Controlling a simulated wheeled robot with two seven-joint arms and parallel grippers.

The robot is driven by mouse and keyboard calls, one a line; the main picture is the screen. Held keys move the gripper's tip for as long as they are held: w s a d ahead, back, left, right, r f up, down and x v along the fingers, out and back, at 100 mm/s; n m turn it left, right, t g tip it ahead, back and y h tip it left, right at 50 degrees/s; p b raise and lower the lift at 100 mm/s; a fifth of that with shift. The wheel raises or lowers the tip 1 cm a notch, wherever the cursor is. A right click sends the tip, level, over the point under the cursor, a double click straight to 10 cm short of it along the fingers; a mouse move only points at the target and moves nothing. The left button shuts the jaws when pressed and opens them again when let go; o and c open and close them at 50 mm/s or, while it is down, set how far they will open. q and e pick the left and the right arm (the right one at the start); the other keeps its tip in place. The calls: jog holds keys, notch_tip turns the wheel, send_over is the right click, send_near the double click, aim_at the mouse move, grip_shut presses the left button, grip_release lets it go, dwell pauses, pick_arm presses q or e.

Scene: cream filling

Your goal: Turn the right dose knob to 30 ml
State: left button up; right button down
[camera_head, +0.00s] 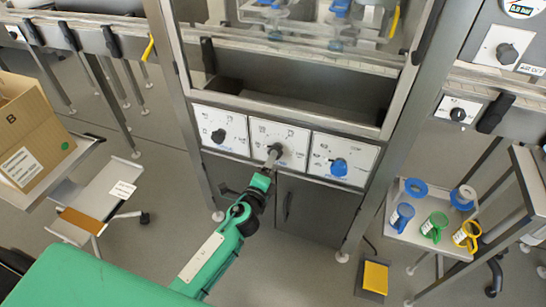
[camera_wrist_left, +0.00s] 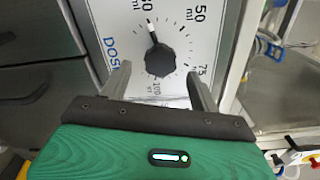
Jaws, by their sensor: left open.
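A black dose knob (camera_wrist_left: 159,60) shows in the wrist view on a white panel marked DOSE. The scale shows 50 ml, 75 and 100, plus a cut-off label ending in 0 ml. Its white pointer is toward that cut-off label at the top, left of 50. My left gripper (camera_wrist_left: 158,72) is open, with one finger on either side of the knob's lower part; contact cannot be told. In the head view my left gripper (camera_head: 273,154) is at the middle panel (camera_head: 296,134) of three and covers most of its knob. My right gripper is out of view.
A black knob (camera_head: 218,136) is on the left panel and a blue knob (camera_head: 339,167) on the right panel. A metal trough (camera_head: 300,112) is above them. Several cups stand on a side shelf (camera_head: 406,232) at right. A cardboard box (camera_head: 32,130) is at left.

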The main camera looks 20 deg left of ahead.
pick_arm(q)
jog(key=s, duration=0.8)
jog(key=shift+s+a+b, duration=0.2)
jog(key=shift+s+b, duration=0.2)
jog(key=shift+b, duration=0.05)
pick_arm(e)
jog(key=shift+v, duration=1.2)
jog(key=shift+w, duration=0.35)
